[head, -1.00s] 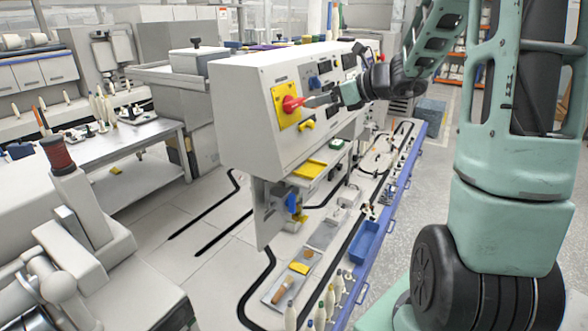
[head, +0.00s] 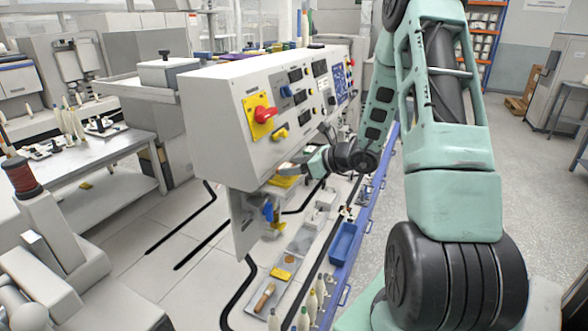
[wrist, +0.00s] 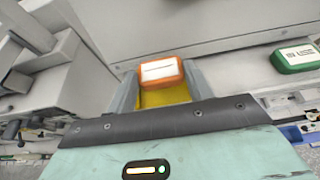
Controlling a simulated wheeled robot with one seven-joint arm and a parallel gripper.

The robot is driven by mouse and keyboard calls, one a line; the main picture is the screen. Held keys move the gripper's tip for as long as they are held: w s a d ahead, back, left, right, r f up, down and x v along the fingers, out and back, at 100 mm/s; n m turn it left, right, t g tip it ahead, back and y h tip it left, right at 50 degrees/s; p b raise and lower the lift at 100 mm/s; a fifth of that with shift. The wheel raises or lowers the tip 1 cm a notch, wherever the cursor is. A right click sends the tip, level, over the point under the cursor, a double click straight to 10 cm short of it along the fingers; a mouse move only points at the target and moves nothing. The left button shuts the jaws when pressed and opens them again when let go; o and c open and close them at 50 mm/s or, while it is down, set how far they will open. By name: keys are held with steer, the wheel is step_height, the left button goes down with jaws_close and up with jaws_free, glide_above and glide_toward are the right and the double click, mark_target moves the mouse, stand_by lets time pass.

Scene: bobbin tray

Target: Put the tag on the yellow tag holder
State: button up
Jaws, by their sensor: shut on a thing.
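An orange tag (wrist: 161,71) with a white label is between the two grey fingers of my gripper (wrist: 160,82) in the wrist view. My gripper is shut on it. The yellow tag holder (wrist: 165,97), a shallow tray, shows right below the tag in the wrist view. I cannot tell whether the tag touches the holder.
A green "IN USE" tag (wrist: 296,57) lies to the right in the wrist view. The control panel (head: 245,140) with a red switch (head: 265,114) on a yellow plate stands above. A blue bin (head: 346,243) is on the bench below.

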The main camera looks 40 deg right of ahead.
steer(key=shift+f, duration=0.55)
steer(key=shift+f+b, duration=0.4)
steer(key=shift+b, duration=0.05)
steer(key=shift+f+b, duration=0.25)
steer(key=shift+b, duration=0.05)
